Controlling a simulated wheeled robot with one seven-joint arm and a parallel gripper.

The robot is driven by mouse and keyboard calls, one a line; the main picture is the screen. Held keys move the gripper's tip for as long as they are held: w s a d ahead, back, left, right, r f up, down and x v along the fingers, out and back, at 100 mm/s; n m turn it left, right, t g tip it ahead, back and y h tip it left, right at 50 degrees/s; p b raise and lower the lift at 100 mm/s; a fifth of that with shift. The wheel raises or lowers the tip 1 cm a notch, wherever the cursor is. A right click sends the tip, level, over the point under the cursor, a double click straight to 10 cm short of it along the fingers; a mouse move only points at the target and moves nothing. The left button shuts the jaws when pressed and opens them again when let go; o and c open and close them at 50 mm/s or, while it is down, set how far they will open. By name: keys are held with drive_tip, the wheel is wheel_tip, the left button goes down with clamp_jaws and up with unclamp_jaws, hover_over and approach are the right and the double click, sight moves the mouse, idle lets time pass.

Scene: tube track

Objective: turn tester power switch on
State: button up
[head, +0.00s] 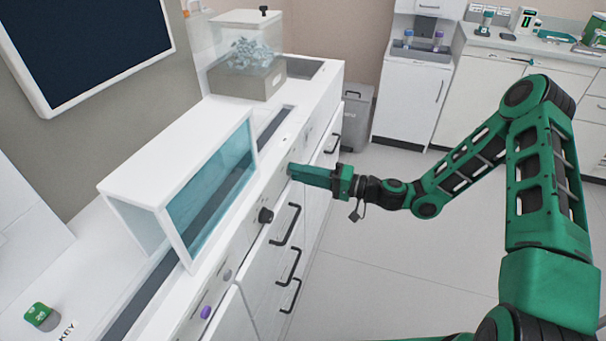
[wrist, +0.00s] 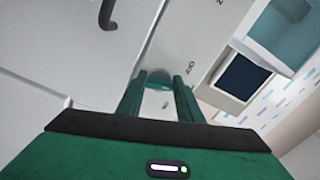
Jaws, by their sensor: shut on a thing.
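My gripper (head: 293,172) reaches from the right to the front panel of the long white bench. Its green fingertips meet the panel just right of the clear-sided box. In the wrist view my gripper (wrist: 157,82) has its two fingers on either side of a small rounded grey-teal part, which I take to be the tester power switch (wrist: 158,78). The fingers are shut on it. Small dark lettering stands on the panel beside it, too blurred to read surely. In the head view the fingers hide the switch, and its on or off position cannot be told.
A dark knob (head: 266,215) and a purple button (head: 206,312) are on the same panel. Black drawer handles (head: 287,224) stick out below. A clear-sided white box (head: 190,190) stands on the bench. A grey bin (head: 355,118) stands beyond. The floor at right is clear.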

drive_tip(key=m, duration=1.2)
drive_tip(key=shift+w+r+m, duration=0.1)
drive_tip(key=shift+r+m, duration=0.05)
drive_tip(key=shift+m, duration=0.15)
idle(0.4)
drive_tip(key=o, duration=1.1)
drive_tip(key=v, duration=1.1)
drive_tip(key=shift+w, duration=0.1)
